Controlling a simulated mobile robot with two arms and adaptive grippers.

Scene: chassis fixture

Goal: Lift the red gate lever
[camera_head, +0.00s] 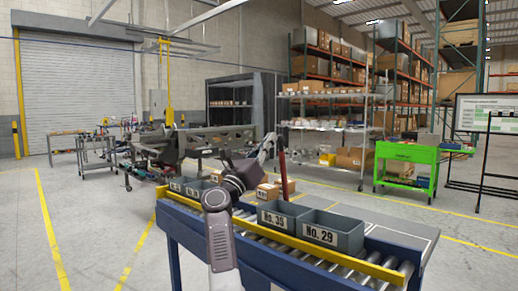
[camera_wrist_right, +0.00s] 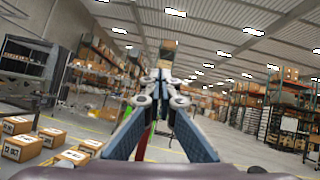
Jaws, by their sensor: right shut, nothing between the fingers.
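The red gate lever (camera_head: 282,165) stands upright beside the roller conveyor, behind the grey bins, in the head view. Its top is dark and its lower part is red. My right gripper (camera_head: 268,147) is just left of the lever's upper part, raised above the conveyor. I cannot tell whether it touches the lever. In the right wrist view my right gripper (camera_wrist_right: 163,82) has its fingers closed together with nothing between them. A thin red strip (camera_wrist_right: 144,143) shows behind the left finger there, perhaps part of the lever. My left gripper is not in view.
The roller conveyor (camera_head: 300,250) has a yellow rail. Grey bins marked No. 35 (camera_head: 273,219) and No. 29 (camera_head: 321,234) sit on it. Small cardboard boxes (camera_head: 268,192) lie near the lever; boxes (camera_wrist_right: 22,148) also show lower left in the wrist view. A green cart (camera_head: 412,153) stands farther right.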

